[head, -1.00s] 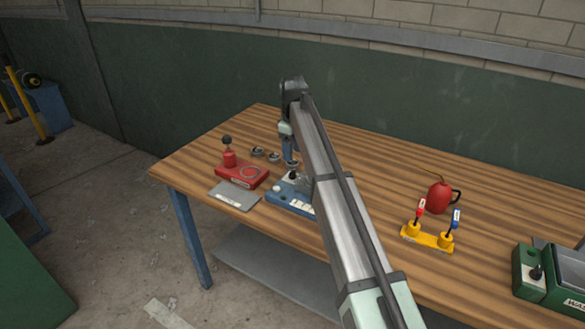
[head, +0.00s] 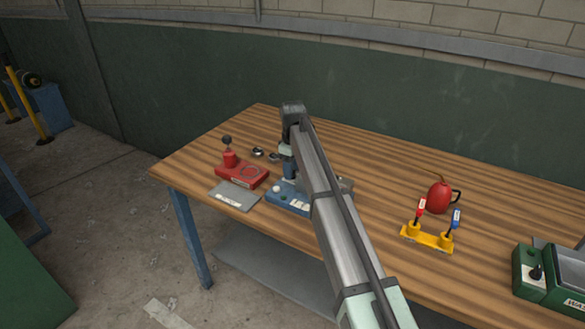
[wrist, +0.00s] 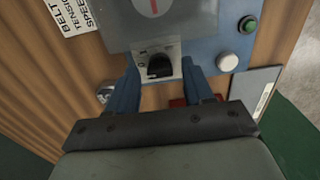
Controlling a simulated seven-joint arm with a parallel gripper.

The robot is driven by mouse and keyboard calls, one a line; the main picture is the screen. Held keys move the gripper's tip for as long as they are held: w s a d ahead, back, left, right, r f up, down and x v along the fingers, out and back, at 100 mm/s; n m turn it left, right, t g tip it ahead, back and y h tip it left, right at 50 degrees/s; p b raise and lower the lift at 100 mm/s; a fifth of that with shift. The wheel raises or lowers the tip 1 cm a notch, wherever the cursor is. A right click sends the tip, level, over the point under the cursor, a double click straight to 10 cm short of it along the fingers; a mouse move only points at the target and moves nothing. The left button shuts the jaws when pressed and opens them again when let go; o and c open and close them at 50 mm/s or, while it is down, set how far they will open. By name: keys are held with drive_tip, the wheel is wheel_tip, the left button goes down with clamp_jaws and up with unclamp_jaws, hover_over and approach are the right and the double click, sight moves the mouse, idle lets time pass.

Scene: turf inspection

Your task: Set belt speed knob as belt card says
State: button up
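The blue control box (head: 280,198) stands near the table's front edge, partly hidden by my arm. In the wrist view the blue box (wrist: 232,30) carries a black knob (wrist: 159,66) on a pale plate with small marks, too small to read. My gripper (wrist: 161,72) is open. Its two blue fingers stand on either side of the knob, with a gap visible on both sides. A white card (wrist: 75,14) at the upper left reads "BELT", "TENSION" and part of "SPEE"; its other text is cut off. In the head view my gripper (head: 288,172) is over the box.
A green button (wrist: 248,25) and a white button (wrist: 228,62) sit on the box. A red unit with a black-topped lever (head: 240,173) and a grey plate (head: 234,196) are at left. A red can (head: 438,196) and a yellow lever stand (head: 427,239) are at right.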

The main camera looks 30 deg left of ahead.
drive_tip(key=c, duration=0.9)
drive_tip(key=shift+m, duration=0.3)
drive_tip(key=m, duration=0.3)
drive_tip(key=shift+m, duration=0.3)
drive_tip(key=m, duration=0.9)
drive_tip(key=shift+m, duration=2.3)
